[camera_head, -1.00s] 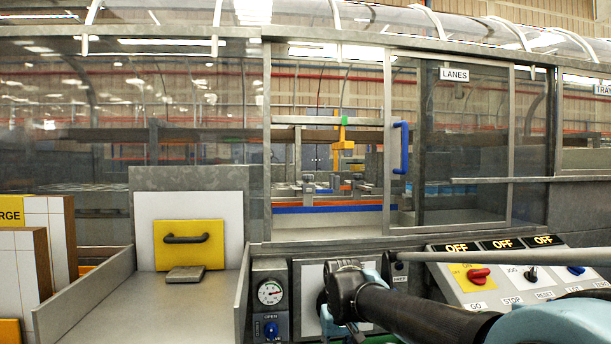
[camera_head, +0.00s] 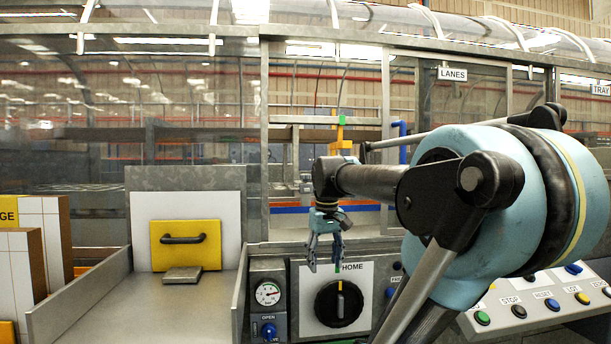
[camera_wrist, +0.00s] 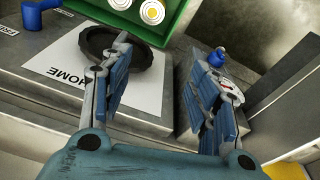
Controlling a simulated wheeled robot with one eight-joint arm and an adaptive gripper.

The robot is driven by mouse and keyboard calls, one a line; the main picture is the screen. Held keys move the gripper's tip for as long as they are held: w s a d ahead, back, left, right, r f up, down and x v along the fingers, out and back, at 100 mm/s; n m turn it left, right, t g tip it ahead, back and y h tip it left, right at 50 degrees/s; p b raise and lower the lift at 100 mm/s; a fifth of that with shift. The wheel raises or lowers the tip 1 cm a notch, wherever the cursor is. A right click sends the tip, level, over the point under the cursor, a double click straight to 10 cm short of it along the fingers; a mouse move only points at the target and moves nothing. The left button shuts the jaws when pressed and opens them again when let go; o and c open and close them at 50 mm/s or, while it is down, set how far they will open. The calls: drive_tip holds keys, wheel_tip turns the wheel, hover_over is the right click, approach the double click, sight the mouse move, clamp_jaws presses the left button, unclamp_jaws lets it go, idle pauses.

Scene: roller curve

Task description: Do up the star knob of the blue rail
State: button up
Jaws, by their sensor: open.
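In the head view, the blue rail (camera_head: 290,210) runs low across the opening behind the window frame, with an orange strip above it. My arm and gripper hide part of it. Small grey fittings (camera_head: 304,187) stand above the rail; I cannot tell which of them is the star knob. My gripper (camera_head: 326,268) points down, open and empty, in front of the opening's sill and above the HOME dial. In the wrist view, the open fingers (camera_wrist: 160,62) hang over the front panel, with the dial beyond the left finger. The rail is not in the wrist view.
The black HOME dial (camera_head: 339,303), pressure gauge (camera_head: 267,293) and blue OPEN knob (camera_head: 268,331) are below. An orange post (camera_head: 341,135) stands inside. A green tray (camera_wrist: 180,25) shows in the wrist view.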

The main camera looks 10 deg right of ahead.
drive_tip(key=w+r+n, duration=0.1)
drive_tip(key=w+r, duration=0.7)
drive_tip(key=r, duration=0.3)
drive_tip(key=w+r+n, duration=0.2)
drive_tip(key=w+r, duration=0.6)
drive_tip(key=r, duration=0.3)
wheel_tip(320, 180, up, 14)
drive_tip(key=f+n+g, duration=0.1)
drive_tip(key=n+g, duration=0.1)
drive_tip(key=n, duration=0.2)
hover_over(306, 178)
drive_tip(key=w, duration=0.2)
drive_tip(key=shift+w+d+f, duration=0.1)
drive_tip(key=shift+f, duration=5.65)
drive_tip(key=c, duration=1.1)
